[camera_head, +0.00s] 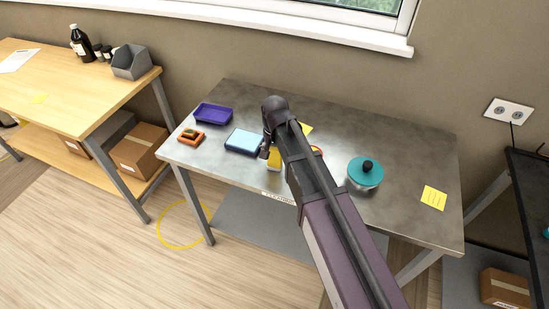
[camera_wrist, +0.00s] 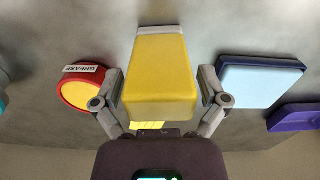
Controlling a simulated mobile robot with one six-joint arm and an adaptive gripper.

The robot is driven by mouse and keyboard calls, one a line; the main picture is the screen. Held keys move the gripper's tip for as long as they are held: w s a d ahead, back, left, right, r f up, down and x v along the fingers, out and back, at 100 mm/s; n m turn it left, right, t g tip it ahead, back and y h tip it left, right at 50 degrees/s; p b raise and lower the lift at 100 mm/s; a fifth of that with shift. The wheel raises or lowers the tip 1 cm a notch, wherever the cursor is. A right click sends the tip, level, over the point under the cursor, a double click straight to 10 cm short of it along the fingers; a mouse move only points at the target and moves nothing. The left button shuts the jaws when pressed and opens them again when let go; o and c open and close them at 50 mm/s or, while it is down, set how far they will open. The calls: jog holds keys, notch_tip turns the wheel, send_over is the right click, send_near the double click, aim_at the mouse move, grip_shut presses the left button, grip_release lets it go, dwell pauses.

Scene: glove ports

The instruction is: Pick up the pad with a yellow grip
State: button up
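The pad with a yellow grip (camera_wrist: 160,75) is below my gripper, its yellow block filling the middle of the wrist view and a pale strip showing at its far end. In the head view the yellow grip (camera_head: 273,159) shows beside my arm, near the front edge of the metal table (camera_head: 400,150). My gripper (camera_wrist: 161,88) has one finger on each side of the yellow block. Thin gaps seem to show between the fingers and the block, so it looks open around it. The pad's underside is hidden.
A red GREASE tin (camera_wrist: 82,90) is close by the left finger in the wrist view. A light-blue-topped box (camera_wrist: 262,82) is close by the right finger. A purple tray (camera_head: 213,114), an orange item (camera_head: 191,136) and a teal-lidded pot (camera_head: 364,174) share the table.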

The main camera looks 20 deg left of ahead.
jog(key=c, duration=0.7)
jog(key=shift+r, duration=0.15)
notch_tip(320, 180, up, 4)
jog(key=p, duration=0.3)
jog(key=shift+f+p, duration=0.2)
jog(key=shift+p, duration=0.2)
jog(key=s+d, duration=0.2)
jog(key=s, duration=0.2)
jog(key=s+d, duration=0.3)
jog(key=s, duration=0.2)
jog(key=s+d+r+p, duration=0.1)
jog(key=s+d, duration=0.2)
jog(key=s, duration=0.2)
